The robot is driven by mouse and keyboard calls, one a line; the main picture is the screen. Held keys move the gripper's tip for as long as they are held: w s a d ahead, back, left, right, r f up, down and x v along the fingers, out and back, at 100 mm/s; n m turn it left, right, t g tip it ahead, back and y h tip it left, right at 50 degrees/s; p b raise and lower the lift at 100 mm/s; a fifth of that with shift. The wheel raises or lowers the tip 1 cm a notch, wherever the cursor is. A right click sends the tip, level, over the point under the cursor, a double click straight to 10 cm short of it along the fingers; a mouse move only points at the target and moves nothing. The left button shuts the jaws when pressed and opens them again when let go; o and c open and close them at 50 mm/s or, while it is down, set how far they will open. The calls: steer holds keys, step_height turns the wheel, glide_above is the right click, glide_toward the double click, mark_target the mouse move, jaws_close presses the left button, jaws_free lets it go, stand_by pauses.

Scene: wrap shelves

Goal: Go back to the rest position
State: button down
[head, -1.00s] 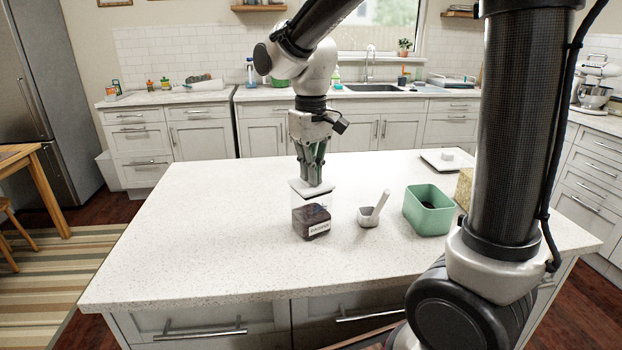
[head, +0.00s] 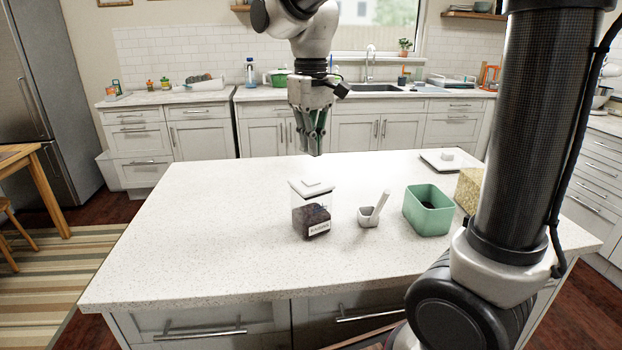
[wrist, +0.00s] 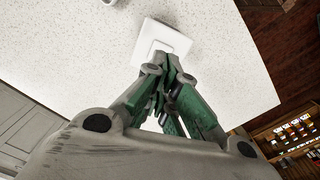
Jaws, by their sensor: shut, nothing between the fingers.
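My gripper (head: 312,148) is shut and empty, pointing down above the white island counter (head: 220,220). It also shows in the wrist view (wrist: 168,72), its fingertips together. Below it in the head view stands a clear jar (head: 311,215) with dark contents, a printed label and a white square lid. The jar is upright and its lid is on. In the wrist view the white lid (wrist: 163,36) lies just beyond the fingertips; the head view shows a gap between fingertips and lid.
Right of the jar are a small white scoop (head: 371,212), a green open bin (head: 429,211) with something dark inside, and a container of pale yellow contents (head: 468,188), partly hidden by my arm. A flat white scale-like item (head: 445,160) lies behind. The counter's left side is clear.

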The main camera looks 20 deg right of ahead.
steer(key=shift+r, duration=0.3)
steer(key=shift+w, duration=0.15)
steer(key=s+d+f, duration=0.1)
steer(key=s+f, duration=0.1)
steer(key=s, duration=0.1)
steer(key=shift+d+f, duration=0.35)
steer(key=shift+d, duration=0.05)
steer(key=s+d+m+t, duration=0.3)
steer(key=s+d+t, duration=0.1)
steer(key=s+d, duration=0.9)
steer(key=shift+s+r+m, duration=0.3)
steer(key=shift+s+m, duration=0.1)
steer(key=shift+s, duration=0.8)
